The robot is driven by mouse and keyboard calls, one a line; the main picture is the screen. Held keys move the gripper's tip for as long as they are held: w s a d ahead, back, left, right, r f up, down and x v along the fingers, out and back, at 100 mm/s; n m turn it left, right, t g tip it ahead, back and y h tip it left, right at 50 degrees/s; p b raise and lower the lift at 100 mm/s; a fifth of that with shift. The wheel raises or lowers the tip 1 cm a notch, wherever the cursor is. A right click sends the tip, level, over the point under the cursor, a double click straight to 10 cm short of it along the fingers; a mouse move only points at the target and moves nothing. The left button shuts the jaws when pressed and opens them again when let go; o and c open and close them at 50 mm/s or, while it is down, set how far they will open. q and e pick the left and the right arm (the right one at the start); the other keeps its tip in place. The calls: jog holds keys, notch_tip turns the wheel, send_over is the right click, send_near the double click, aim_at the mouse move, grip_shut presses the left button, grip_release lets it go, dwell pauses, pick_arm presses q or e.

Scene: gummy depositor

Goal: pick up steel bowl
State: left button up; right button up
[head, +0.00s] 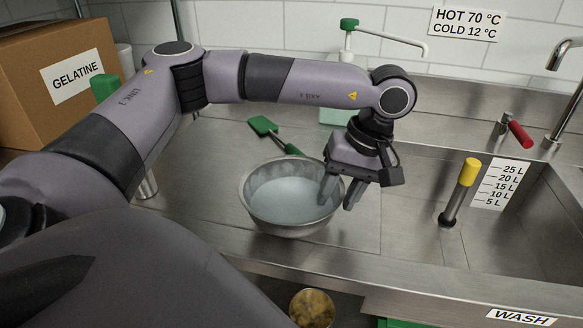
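The steel bowl (283,226) sits upright on the steel counter left of the sink. It holds a pale grey-blue liquid or smooth filling. My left gripper (337,198) reaches down at the bowl's right rim with its two fingers apart. One finger is over the inside of the bowl and the other is outside the rim. I cannot tell whether either finger touches the wall. My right gripper does not show.
A green-headed tool (263,126) lies behind the bowl. A pump bottle (340,113) stands at the back. The sink (540,215), with a yellow-topped standpipe (467,172), is at right. A gelatine box (58,75) is at back left. Counter is clear right of the bowl.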

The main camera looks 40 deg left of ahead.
pick_arm(q)
grip_shut()
jog(key=shift+r, duration=0.1)
dwell(1.2)
